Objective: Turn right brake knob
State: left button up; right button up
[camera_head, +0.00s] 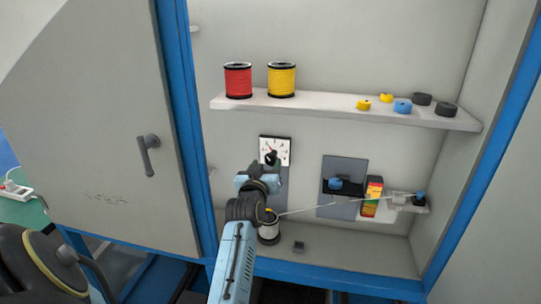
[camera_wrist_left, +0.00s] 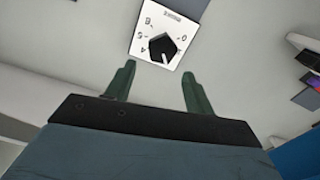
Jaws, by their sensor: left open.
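A black knob (camera_wrist_left: 163,47) sits on a white square dial plate (camera_wrist_left: 150,22) with numbers around it. In the head view the dial plate (camera_head: 283,146) is on the cabinet's back wall, below the shelf, and my gripper partly covers it. A blue knob (camera_head: 336,184) sits on a black block in front of a dark grey panel to the right. Another small blue knob (camera_head: 420,195) is farther right. No label tells which is the right brake knob. My left gripper (camera_wrist_left: 158,70) is open and empty, its fingers pointing toward the dial knob, apparently apart from it. My right gripper is not in view.
The shelf (camera_head: 330,109) above holds a red spool (camera_head: 238,80), a yellow spool (camera_head: 282,79) and several small caps. The open cabinet door (camera_head: 110,110) is at left.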

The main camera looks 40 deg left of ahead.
aim_at(270, 157)
pick_arm(q)
jog(key=x, duration=0.6)
jog(key=shift+w+a, duration=0.15)
jog(key=shift+w, duration=0.1)
jog(key=c, duration=1)
